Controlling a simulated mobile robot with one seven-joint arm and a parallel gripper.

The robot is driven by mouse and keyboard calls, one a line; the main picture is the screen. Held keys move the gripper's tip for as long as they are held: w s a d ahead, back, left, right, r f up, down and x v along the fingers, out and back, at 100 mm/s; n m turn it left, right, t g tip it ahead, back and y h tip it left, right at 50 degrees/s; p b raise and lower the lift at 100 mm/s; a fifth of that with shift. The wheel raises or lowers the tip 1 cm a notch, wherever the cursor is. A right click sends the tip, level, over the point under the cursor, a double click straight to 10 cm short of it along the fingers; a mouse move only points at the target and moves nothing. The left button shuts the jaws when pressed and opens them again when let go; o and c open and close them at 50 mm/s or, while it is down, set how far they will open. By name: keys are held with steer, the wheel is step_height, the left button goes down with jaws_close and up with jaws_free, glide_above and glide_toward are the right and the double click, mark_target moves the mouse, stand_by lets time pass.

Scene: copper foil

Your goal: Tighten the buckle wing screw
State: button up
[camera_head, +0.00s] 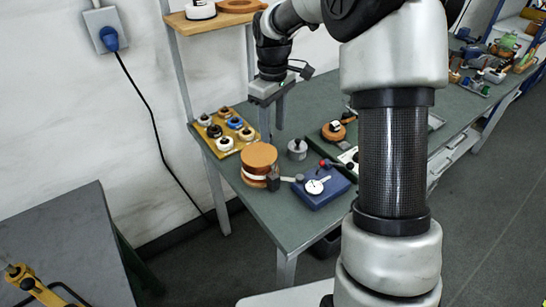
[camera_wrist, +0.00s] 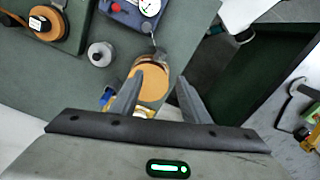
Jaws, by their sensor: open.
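A round orange-brown stack (camera_head: 259,158) with a white band around its middle stands near the table's left edge. It also shows in the wrist view (camera_wrist: 152,84), partly hidden by a finger. A small dark block (camera_head: 273,180) sits against its front right side, perhaps the buckle; I cannot make out a wing screw on it. My gripper (camera_head: 272,130) is open and empty, pointing down above and behind the stack. In the wrist view my gripper's fingertips (camera_wrist: 159,80) appear on either side of the stack, apart from it as far as I can tell.
A blue gauge box (camera_head: 322,190) with a white dial stands right of the stack. A grey metal weight (camera_head: 297,149) is behind it. A wooden tray (camera_head: 224,131) of several small rolls lies at the left. The green table (camera_head: 270,222) is bare at its front corner.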

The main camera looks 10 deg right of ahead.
mark_target(273, 169)
step_height(273, 169, down, 12)
steer(key=shift+r, duration=0.25)
steer(key=c, duration=1.1)
steer(key=shift+o, duration=0.2)
steer(key=m+b, duration=0.1)
steer(key=m, duration=0.2)
steer(key=shift+m, duration=0.4)
steer(key=o, duration=1.1)
steer(key=shift+c, duration=0.2)
